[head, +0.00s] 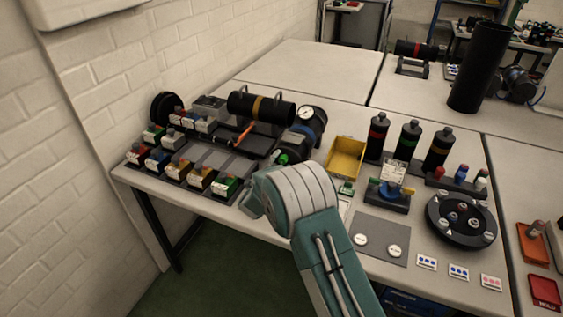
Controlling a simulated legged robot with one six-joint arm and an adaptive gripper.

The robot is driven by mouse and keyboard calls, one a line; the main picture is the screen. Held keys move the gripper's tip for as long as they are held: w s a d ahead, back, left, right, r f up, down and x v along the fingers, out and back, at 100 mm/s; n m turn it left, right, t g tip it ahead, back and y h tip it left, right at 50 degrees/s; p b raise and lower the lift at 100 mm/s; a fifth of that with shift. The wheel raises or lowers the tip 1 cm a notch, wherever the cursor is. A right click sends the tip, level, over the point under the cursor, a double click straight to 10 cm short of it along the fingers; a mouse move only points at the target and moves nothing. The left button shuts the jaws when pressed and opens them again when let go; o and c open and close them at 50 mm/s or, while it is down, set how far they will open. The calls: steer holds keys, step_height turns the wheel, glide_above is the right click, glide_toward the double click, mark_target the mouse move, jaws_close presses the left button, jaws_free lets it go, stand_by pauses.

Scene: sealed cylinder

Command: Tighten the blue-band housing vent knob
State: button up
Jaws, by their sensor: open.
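The blue-band housing (318,123) lies on the table just behind my arm, a dark cylinder with a blue band. A round white gauge (306,113) sits on top of it. A small green knob-like part (283,158) shows at its near lower end, close above my arm's bend; I cannot tell for sure that it is the vent knob. My teal and grey arm reaches up from the bottom and covers the area in front of the housing. My gripper is not visible, and any contact with the knob is hidden.
A yellow bin (345,158) stands right of the housing. Several dark bottles (409,138), a round black turntable (461,220) and a grey mat (378,238) fill the right side.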

jaws_close()
steer(key=shift+n, duration=0.9)
jaws_free()
steer(key=shift+s, duration=0.1)
